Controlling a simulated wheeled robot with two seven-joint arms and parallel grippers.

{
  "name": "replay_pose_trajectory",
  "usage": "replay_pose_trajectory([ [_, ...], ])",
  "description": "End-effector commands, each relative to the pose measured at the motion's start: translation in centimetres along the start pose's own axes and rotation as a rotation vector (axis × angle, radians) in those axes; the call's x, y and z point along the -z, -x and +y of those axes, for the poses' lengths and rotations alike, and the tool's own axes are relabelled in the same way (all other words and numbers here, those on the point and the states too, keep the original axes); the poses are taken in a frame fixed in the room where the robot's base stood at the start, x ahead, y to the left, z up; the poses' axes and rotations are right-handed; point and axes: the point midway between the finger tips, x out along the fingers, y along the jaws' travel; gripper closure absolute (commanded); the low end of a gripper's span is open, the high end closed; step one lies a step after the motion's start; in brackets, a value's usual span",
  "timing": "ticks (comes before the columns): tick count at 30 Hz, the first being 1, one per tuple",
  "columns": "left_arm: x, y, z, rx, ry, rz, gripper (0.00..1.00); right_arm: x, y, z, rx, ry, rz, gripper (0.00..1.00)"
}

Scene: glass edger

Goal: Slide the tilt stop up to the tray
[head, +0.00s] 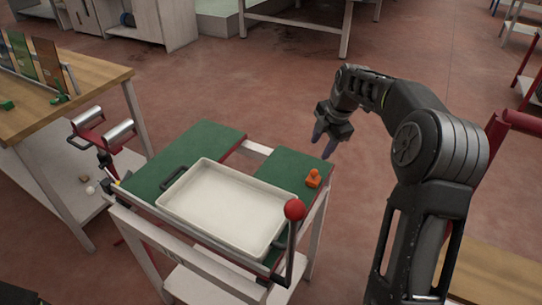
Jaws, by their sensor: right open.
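The orange piece with a small knob, which looks like the tilt stop (313,178), sits on the green top at the right of the stand. The shallow white tray (222,203) lies on the same stand, to the left of the orange piece. Bare green surface separates the two. My right gripper (322,147) is open and empty, with its fingers pointing down beyond the far right corner of the green top. It is apart from the orange piece. My left gripper is not in view.
A lever with a red ball (294,210) rises at the tray's near right corner. A black handle (173,177) stands at the tray's left side. A wooden bench (95,75) is at the left.

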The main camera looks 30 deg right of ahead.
Motion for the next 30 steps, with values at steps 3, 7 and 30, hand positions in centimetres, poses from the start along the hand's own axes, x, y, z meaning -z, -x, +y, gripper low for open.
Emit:
replay_pose_trajectory([
  [3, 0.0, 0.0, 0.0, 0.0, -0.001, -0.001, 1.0, 0.6, 0.5, -2.0, 0.085, 0.232, 0.044, 0.55],
  [7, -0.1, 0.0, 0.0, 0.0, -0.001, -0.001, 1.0, 1.1, 0.6, -2.8, 0.115, 0.363, 0.073, 0.55],
  [30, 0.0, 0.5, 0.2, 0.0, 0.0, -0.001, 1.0, 1.4, -3.8, -3.3, 0.115, 0.387, 0.078, 0.55],
])
